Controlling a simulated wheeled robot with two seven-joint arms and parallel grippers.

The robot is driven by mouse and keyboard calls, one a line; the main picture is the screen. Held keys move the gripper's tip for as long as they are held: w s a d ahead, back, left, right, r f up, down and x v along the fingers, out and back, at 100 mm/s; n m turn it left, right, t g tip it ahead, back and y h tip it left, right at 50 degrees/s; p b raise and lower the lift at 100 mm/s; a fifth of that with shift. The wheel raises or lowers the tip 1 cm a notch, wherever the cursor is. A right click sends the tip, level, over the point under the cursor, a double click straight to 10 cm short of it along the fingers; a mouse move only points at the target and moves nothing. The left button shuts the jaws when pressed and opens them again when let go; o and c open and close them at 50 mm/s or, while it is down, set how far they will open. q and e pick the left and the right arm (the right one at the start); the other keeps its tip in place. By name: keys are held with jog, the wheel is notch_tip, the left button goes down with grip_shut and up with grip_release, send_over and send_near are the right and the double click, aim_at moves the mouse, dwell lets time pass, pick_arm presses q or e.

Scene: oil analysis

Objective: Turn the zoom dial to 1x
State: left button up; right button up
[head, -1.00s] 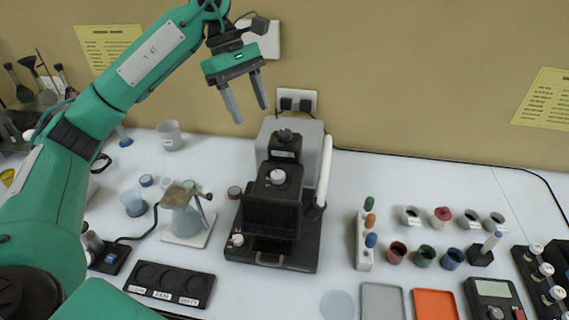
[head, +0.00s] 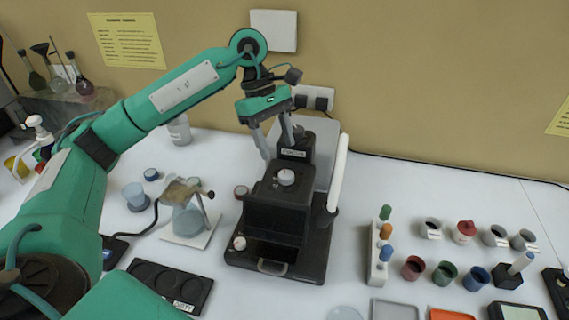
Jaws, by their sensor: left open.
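A black instrument (head: 275,215) stands on the white table in the head view. A white round knob (head: 286,177) sits on its top. A dark knob (head: 302,133) stands on the back part above a small label too blurred to read surely. I cannot tell which knob is the zoom dial. My left gripper (head: 277,148) is open and empty, fingers pointing down. It is beside the dark knob, with one finger overlapping the back part in the picture; I cannot tell whether it touches. My right gripper is out of view.
A white tube (head: 338,175) rises at the instrument's right side. A stand with a glass vessel (head: 188,222) is to its left. A rack of coloured bottles (head: 378,262) and several small cups stand to the right. A black tray (head: 150,283) lies front left.

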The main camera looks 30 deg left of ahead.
aim_at(286, 174)
pick_arm(q)
jog(key=p+x, duration=0.1)
jog(key=x, duration=0.4)
jog(key=shift+d+f, duration=0.15)
jog(key=shift+f, duration=0.2)
jog(key=shift+d+f+p, duration=0.2)
jog(key=shift+f+p, duration=0.1)
jog(key=shift+f, duration=0.3)
jog(key=shift+s, duration=0.1)
jog(key=c, duration=1)
